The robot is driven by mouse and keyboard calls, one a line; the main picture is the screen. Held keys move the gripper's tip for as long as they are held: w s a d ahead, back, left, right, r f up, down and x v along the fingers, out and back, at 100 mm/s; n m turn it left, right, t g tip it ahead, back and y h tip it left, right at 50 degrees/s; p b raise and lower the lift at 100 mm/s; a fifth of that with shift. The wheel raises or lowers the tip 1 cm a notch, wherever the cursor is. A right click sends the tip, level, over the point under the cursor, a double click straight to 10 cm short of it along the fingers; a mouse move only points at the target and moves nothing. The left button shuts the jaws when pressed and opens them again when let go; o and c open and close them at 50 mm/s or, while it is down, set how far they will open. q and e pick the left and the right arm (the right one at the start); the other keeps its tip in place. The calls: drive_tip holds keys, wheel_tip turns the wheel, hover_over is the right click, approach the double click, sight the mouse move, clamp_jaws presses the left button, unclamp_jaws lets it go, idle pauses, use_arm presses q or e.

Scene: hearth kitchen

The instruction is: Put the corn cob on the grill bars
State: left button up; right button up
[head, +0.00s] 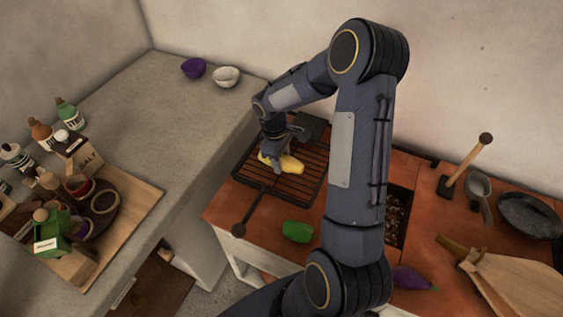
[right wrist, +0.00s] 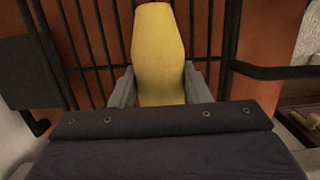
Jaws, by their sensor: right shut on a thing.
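The yellow corn cob (head: 291,165) is at the grill bars (head: 255,179) in the head view, over their middle. My right gripper (head: 276,162) is shut on the corn cob from above. In the right wrist view the cob (right wrist: 158,50) sits between the two grey fingers (right wrist: 160,88), with the dark bars (right wrist: 95,45) behind it. I cannot tell whether the cob touches the bars. My left gripper is not in view.
A green pepper (head: 297,231) lies on the red-brown counter in front of the grill. A purple eggplant (head: 413,279), a wooden board (head: 520,285) and a black pan (head: 530,215) are to the right. Bottles and a tray (head: 135,205) stand on the left counter.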

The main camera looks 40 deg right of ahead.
drive_tip(key=shift+f, duration=0.95)
drive_tip(key=shift+f, duration=0.1)
drive_tip(key=o, duration=1)
drive_tip(key=shift+o, duration=0.2)
